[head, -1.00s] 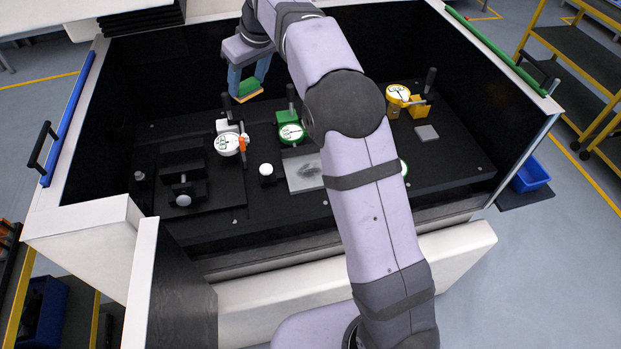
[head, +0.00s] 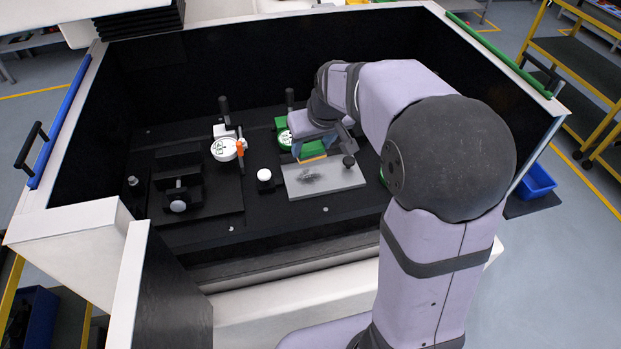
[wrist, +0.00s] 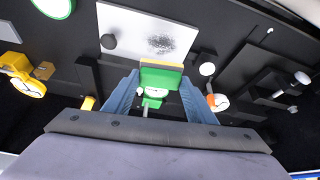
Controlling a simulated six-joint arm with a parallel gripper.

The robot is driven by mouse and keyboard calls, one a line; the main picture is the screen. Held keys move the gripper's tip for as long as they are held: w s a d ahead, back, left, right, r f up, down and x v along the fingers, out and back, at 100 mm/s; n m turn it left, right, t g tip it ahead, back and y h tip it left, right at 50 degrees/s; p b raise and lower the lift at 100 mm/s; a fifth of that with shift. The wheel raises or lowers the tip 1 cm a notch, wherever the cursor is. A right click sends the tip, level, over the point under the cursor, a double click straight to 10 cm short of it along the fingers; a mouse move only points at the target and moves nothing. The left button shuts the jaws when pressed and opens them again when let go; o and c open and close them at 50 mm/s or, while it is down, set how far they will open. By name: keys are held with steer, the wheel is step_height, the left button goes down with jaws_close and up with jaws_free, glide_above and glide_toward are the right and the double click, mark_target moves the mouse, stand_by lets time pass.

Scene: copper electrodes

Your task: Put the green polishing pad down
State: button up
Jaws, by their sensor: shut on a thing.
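My gripper (head: 312,152) is shut on the green polishing pad, a green block with a yellow-orange layer. In the wrist view the pad (wrist: 161,78) sits between the two blue fingers of my gripper (wrist: 158,88). It is at the back edge of a grey metal plate (head: 325,182) that carries a dark smudge. The plate also shows in the wrist view (wrist: 148,32). I cannot tell whether the pad touches the plate or hangs above it.
A green dial gauge (head: 284,139) stands just behind the gripper. A white gauge with an orange part (head: 226,148) and a white knob (head: 264,175) are to the left. A yellow gauge (wrist: 28,86) shows in the wrist view.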

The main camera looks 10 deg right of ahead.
steer(key=shift+w+r+m+h, duration=0.25)
steer(key=shift+w+m, duration=0.2)
steer(key=shift+m, duration=0.25)
steer(key=shift+f, duration=0.1)
steer(key=shift+f+p, duration=1)
steer(key=shift+f, duration=3.95)
steer(key=shift+f, duration=0.2)
steer(key=o, duration=1.2)
steer(key=shift+c, duration=0.2)
